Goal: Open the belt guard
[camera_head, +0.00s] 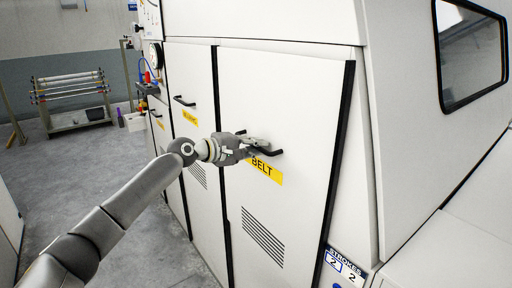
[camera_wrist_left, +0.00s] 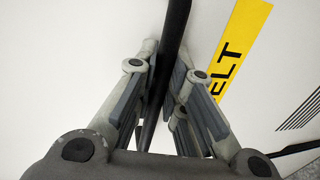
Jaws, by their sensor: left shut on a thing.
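The belt guard (camera_head: 290,108) is a tall white door panel with a yellow BELT label (camera_head: 264,170), a vent grille low down and black edges. It looks slightly out of line with the machine at its right edge; I cannot tell how far. Its black bar handle (camera_head: 272,152) sits just above the label. My left gripper (camera_head: 258,146) is at this handle. In the left wrist view the gripper's fingers (camera_wrist_left: 165,85) are shut around the black handle (camera_wrist_left: 172,40), with the label beside them. My right gripper is not in view.
A second white door (camera_head: 192,95) with its own black handle and yellow label stands left of the guard. A rack of rollers (camera_head: 72,92) stands far left. Grey floor (camera_head: 75,170) is clear at left. A STROKES sign (camera_head: 344,267) is at lower right.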

